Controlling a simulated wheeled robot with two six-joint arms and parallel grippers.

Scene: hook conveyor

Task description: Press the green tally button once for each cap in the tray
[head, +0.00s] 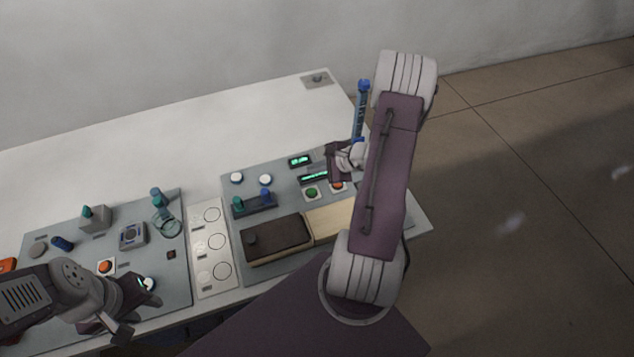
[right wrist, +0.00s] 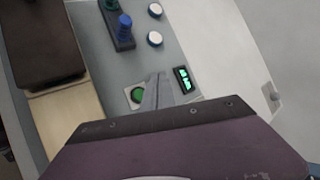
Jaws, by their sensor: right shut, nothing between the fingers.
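The green button (head: 311,193) sits on the right-hand grey panel, left of an orange button (head: 338,186). In the right wrist view the green button (right wrist: 138,95) shows just left of my right gripper's (right wrist: 158,78) fingers. They are shut and empty; contact with the button cannot be told. In the head view my right gripper (head: 338,162) is over the panel's far right part, its fingertips unclear. A wooden tray (head: 332,219) has a dark brown cover or section (head: 278,240) on its left; I see no caps clearly. My left gripper (head: 132,306) hangs over the left panel; its jaw opening is unclear.
Small green displays (head: 300,160) (right wrist: 184,78) are near the green button. White round buttons (head: 265,180) and a dark block with green and blue pegs (head: 254,203) stand left of it. A blue column (head: 361,108) rises behind. The table's back left is clear.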

